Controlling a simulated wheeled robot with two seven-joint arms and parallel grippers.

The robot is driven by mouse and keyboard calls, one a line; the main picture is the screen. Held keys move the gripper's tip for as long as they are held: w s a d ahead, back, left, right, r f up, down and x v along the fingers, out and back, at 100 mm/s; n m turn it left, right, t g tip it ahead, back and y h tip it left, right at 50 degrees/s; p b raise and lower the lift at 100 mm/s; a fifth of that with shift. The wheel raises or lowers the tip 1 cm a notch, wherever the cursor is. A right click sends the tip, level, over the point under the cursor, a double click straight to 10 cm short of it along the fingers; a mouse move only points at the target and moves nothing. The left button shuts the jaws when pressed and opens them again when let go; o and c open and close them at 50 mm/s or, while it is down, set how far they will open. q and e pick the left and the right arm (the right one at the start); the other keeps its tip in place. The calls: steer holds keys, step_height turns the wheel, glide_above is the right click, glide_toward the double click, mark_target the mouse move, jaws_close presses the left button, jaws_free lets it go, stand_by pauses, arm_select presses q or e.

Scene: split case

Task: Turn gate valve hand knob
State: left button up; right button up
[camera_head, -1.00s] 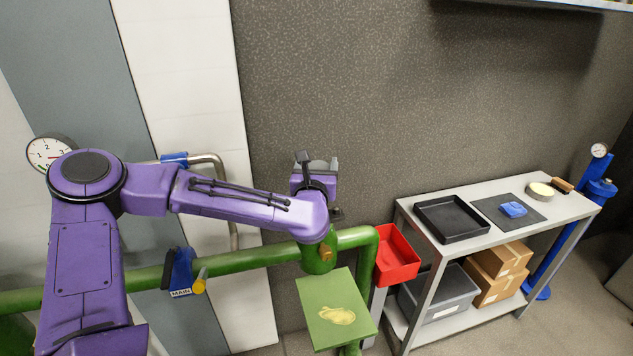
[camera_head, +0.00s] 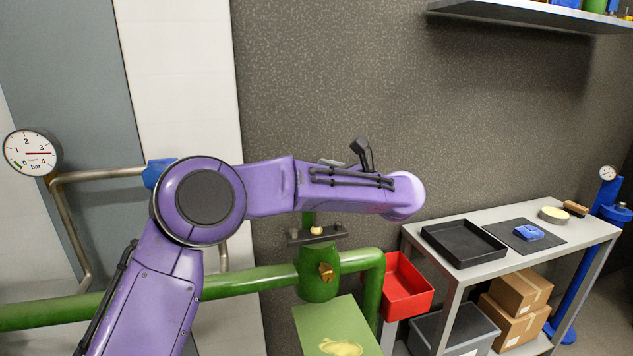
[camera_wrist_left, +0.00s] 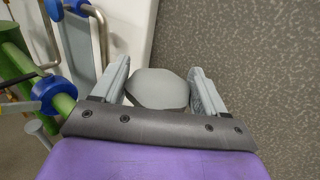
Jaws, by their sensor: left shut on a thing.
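The gate valve's green body (camera_head: 318,278), with a brass fitting on its front, sits in the green pipe. A dark crosspiece (camera_head: 316,234) and a short green stem rise above it, partly hidden by my left arm. In the left wrist view, the rounded grey hand knob (camera_wrist_left: 160,88) is between the two grey fingers of my left gripper (camera_wrist_left: 161,82). The gripper is shut on it. In the head view my purple arm hides most of the gripper and knob. My right gripper is not in view.
A pressure gauge (camera_head: 32,152) and bent metal pipe stand at left. A red bin (camera_head: 405,288) and a green plate (camera_head: 335,322) are near the valve. A grey shelf table (camera_head: 490,238) with a black tray (camera_head: 463,244) is at right. A wall shelf (camera_head: 530,16) hangs above.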

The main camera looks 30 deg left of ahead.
arm_select(q)
steer(key=n+g, duration=0.1)
steer(key=g, duration=0.1)
steer(key=shift+r+n+g+p, duration=0.15)
steer(key=shift+n+g+p, duration=0.2)
steer(key=shift+n+g, duration=0.05)
steer(key=shift+n+g+p, duration=0.4)
steer(key=shift+g, duration=0.2)
steer(key=n+g+p, duration=0.1)
steer(key=g+p, duration=0.1)
steer(key=shift+r+n+g, duration=0.1)
steer(key=shift+n+g, duration=0.3)
steer(key=shift+n+g+h+p, duration=0.6)
steer(key=shift+n+g+p, duration=0.1)
steer(key=shift+g+p, duration=0.45)
steer(key=shift+f, duration=0.2)
steer(key=o, duration=1)
steer(key=shift+a, duration=0.1)
steer(key=shift+c, duration=0.2)
